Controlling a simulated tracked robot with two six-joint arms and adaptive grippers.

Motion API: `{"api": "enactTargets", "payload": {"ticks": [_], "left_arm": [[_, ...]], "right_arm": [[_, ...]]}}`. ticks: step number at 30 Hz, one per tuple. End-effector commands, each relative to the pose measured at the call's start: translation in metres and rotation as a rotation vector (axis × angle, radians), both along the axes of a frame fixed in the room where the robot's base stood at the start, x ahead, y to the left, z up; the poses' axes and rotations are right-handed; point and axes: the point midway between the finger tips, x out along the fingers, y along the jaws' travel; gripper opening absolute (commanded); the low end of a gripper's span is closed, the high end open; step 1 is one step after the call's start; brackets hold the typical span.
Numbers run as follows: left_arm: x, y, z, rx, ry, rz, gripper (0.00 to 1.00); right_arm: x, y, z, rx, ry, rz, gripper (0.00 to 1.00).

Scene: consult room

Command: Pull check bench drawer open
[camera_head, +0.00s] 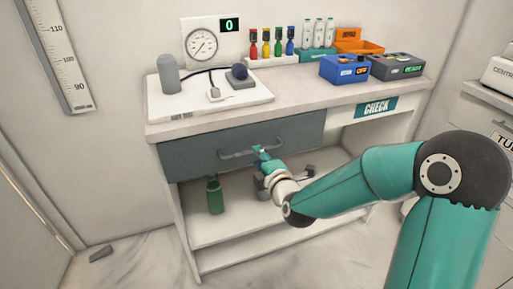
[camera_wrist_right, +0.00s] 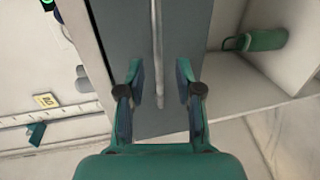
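The check bench drawer has a dark grey front (camera_head: 200,158) under the bench top and looks flush with the bench, so shut. Its light bar handle (camera_head: 232,154) runs along the front. My right gripper (camera_head: 262,153) is at the right part of the handle. In the right wrist view the handle bar (camera_wrist_right: 157,50) runs between the two fingers of my right gripper (camera_wrist_right: 160,75), with a gap on each side. The drawer front (camera_wrist_right: 185,30) lies behind it. The fingers are open. My left gripper is not in view.
The bench top (camera_head: 300,98) carries a dial gauge (camera_head: 203,45), coloured tubes, and a blue box (camera_head: 343,69). A green bottle (camera_head: 215,196) stands on the shelf below the drawer; it also shows in the wrist view (camera_wrist_right: 262,40). The floor in front is mostly clear.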

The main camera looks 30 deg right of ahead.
Motion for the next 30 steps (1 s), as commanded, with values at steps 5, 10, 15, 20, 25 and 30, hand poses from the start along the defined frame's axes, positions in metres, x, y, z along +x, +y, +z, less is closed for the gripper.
{"api": "enactTargets", "payload": {"ticks": [5, 10, 15, 20, 25, 30], "left_arm": [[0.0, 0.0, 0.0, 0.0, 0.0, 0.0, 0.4], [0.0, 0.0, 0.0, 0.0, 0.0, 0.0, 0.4], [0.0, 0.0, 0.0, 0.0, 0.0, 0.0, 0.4], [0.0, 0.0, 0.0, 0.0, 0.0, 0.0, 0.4], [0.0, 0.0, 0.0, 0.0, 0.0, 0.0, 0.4], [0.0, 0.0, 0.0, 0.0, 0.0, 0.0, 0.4]], "right_arm": [[0.028, -0.007, -0.006, 0.0, -0.001, -0.001, 0.35], [0.04, -0.01, -0.008, 0.0, 0.001, 0.0, 0.35], [0.043, -0.011, -0.009, 0.0, 0.0, -0.001, 0.35], [0.042, -0.011, -0.009, 0.0, 0.0, -0.001, 0.35], [0.042, -0.011, -0.009, 0.0, 0.0, -0.001, 0.07], [0.042, -0.011, -0.009, 0.0, 0.002, -0.001, 0.0]]}}
